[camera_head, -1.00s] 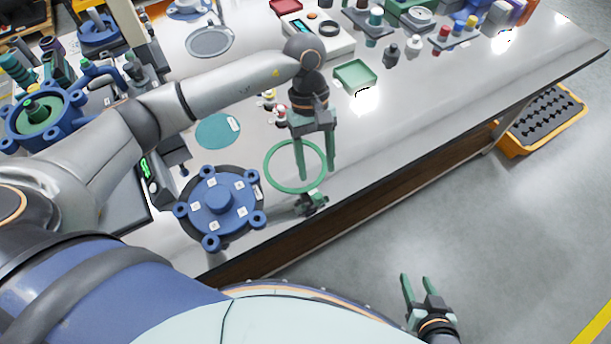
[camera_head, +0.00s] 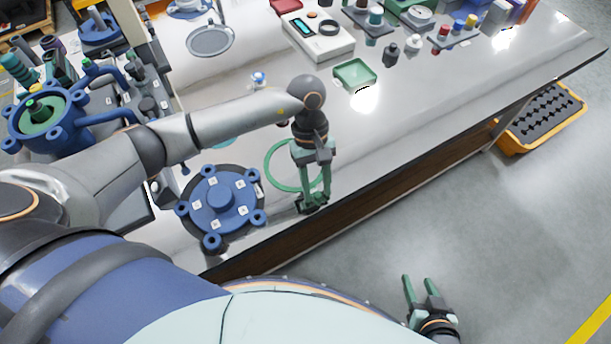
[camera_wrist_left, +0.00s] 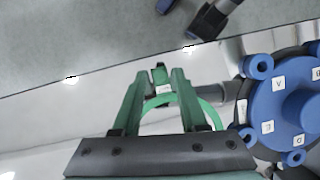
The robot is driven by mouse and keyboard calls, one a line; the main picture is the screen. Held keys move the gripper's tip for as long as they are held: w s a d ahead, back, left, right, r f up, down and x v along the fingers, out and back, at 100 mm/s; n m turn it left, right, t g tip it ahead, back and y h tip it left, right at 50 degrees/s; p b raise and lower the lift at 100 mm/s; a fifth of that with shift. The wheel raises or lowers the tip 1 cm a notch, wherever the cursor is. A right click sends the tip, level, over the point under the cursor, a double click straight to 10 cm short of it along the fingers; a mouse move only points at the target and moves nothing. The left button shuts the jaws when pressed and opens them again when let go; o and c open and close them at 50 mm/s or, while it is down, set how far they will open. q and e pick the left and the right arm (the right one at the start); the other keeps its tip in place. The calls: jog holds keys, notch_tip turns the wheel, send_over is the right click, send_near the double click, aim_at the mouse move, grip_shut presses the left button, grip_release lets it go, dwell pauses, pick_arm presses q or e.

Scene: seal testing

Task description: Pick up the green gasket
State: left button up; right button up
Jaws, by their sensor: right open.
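The green gasket (camera_head: 268,172) is a thin ring lying on the grey table near its front edge, right of the blue flange. Its right part is hidden by my left gripper (camera_head: 316,195), which is low over it with fingers apart. In the left wrist view, part of the gasket (camera_wrist_left: 208,108) shows between and beside the open fingers (camera_wrist_left: 158,72). I cannot tell whether they touch it. A small dark and green clamp-like piece (camera_head: 312,204) is by the fingertips at the table edge. My right gripper (camera_head: 418,279) is open and empty over the floor.
The blue flange (camera_head: 220,198) with several lugs stands close left of the gasket. A green tray (camera_head: 356,74) and a white device (camera_head: 318,38) are further back. The table right of my left gripper is clear. A yellow crate (camera_head: 545,118) stands on the floor.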

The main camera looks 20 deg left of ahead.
pick_arm(q)
grip_shut()
dwell(0.3)
jog(key=shift+r, duration=0.1)
